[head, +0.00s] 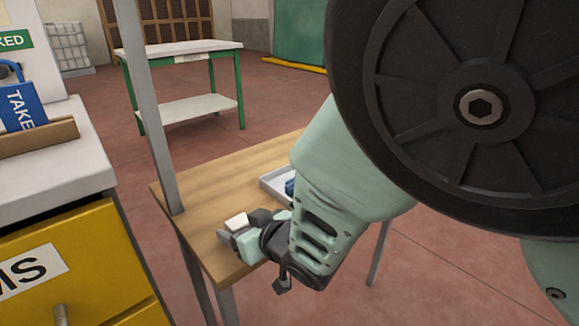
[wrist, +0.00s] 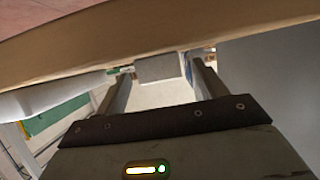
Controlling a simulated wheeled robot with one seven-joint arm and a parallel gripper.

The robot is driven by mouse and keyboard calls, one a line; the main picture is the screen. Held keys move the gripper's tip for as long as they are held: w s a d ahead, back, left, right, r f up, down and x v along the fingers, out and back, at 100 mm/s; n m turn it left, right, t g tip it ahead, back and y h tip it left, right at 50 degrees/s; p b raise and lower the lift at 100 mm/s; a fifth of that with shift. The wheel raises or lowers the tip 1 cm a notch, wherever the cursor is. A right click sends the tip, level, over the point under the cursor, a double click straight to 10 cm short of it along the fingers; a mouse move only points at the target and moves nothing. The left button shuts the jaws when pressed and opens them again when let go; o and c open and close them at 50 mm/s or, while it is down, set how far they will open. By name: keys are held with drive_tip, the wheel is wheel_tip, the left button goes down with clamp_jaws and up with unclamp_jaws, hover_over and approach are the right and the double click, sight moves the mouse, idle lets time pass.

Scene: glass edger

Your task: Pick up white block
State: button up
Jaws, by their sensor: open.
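A small white block (head: 237,221) shows at the near left part of the wooden table (head: 195,196) in the head view. My gripper (head: 243,232) is low over that part of the table, right at the block, and hides its lower part. In the wrist view the block (wrist: 156,69) shows pale grey between the two open fingers. A gap shows at the side of each finger near the tips, but I cannot tell whether either one touches the block.
A grey tray (head: 272,183) with something blue in it stands further back on the table, partly behind my arm. A grey post (head: 147,100) rises at the table's left edge. A yellow drawer cabinet (head: 75,265) stands at the left. A green-legged bench (head: 190,49) is behind.

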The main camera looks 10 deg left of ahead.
drive_tip(key=shift+w+a, duration=0.1)
drive_tip(key=c, duration=1.1)
drive_tip(key=shift+o, duration=0.2)
